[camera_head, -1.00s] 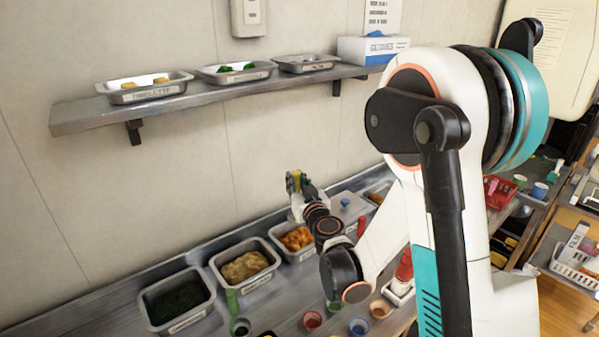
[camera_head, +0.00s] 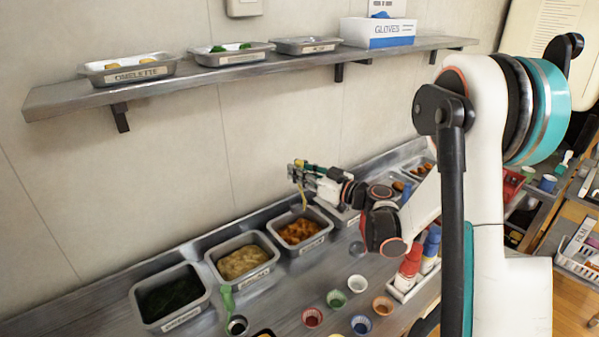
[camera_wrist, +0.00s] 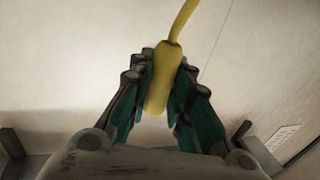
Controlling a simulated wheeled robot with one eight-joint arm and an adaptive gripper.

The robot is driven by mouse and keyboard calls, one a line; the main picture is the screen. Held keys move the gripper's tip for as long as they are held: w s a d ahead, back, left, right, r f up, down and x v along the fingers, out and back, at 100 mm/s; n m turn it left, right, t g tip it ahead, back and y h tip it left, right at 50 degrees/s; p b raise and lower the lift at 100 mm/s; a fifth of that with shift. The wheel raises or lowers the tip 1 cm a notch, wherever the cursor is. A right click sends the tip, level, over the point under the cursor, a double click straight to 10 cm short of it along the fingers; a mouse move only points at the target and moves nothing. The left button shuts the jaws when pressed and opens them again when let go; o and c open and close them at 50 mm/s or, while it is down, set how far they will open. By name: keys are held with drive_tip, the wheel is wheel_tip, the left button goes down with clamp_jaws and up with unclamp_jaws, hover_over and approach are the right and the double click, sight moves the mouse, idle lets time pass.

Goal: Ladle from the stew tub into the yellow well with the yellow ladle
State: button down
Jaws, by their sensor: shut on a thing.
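My gripper (camera_head: 298,172) is shut on the yellow ladle (camera_head: 303,197), above and behind the tub of orange-brown food (camera_head: 327,236). In the wrist view the fingers (camera_wrist: 162,85) clasp the thick yellow handle (camera_wrist: 160,92) from both sides. The thin part of the ladle runs up out of that frame, so its bowl is hidden there. In the head view the ladle hangs down toward the orange-brown tub; I cannot tell whether it touches the food. The tub labels are too small to read, so I cannot tell which is the stew. A sliver of yellow (camera_head: 264,334) shows at the bottom edge; I cannot tell whether it is the yellow well.
A tub of tan food (camera_head: 275,268) and a tub of dark green food (camera_head: 205,302) stand to the left. A green ladle (camera_head: 227,300) stands in a holder. Small coloured cups (camera_head: 336,299) and bottles (camera_head: 409,266) are in front. A shelf (camera_head: 220,76) with trays hangs above.

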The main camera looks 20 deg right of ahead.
sight(299, 204)
wheel_tip(299, 204, down, 9)
drive_tip(key=b, duration=0.6)
drive_tip(key=shift+f+b, duration=0.15)
drive_tip(key=shift+b, duration=0.2)
drive_tip(key=shift+f+b, duration=0.3)
drive_tip(key=shift+f, duration=0.65)
drive_tip(key=shift+r+p, duration=3)
drive_tip(key=shift+r, duration=2.05)
drive_tip(key=shift+f, duration=0.1)
